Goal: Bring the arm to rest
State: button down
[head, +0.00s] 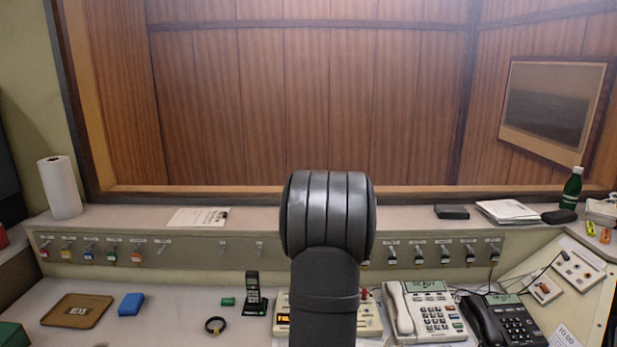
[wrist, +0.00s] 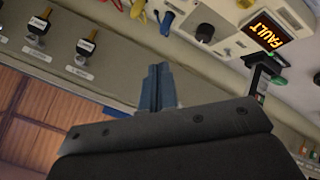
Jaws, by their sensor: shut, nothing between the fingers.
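My gripper (wrist: 158,88) shows in the wrist view as blue-grey fingers pressed together, with nothing between them. It is close to the console's upright panel, with key switches on one side and a unit with a lit "FAULT" display (wrist: 264,37) on the other. I cannot tell whether it touches anything. In the head view my arm rises in the middle of the picture. Its thick dark links hide my gripper and part of the panel and the cream unit (head: 371,318) behind.
A black handset stand (head: 256,303), a cream phone (head: 428,310) and a black phone (head: 507,318) stand on the desk. A paper roll (head: 60,187) and green bottle (head: 572,188) stand on the ledge.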

jog(key=shift+s+d+m+g+h, duration=0.5)
jog(key=shift+s+d+m+g, duration=1.25)
jog(key=shift+d+m+g, duration=1.25)
jog(key=s+a+r+m+y, duration=0.1)
jog(key=a+r+m+y, duration=0.1)
jog(key=a+r+y, duration=0.2)
jog(key=shift+a+m+g+y, duration=0.3)
jog(key=shift+a+g+y, duration=0.1)
jog(key=shift+a+y, duration=0.5)
jog(key=shift+d, duration=0.1)
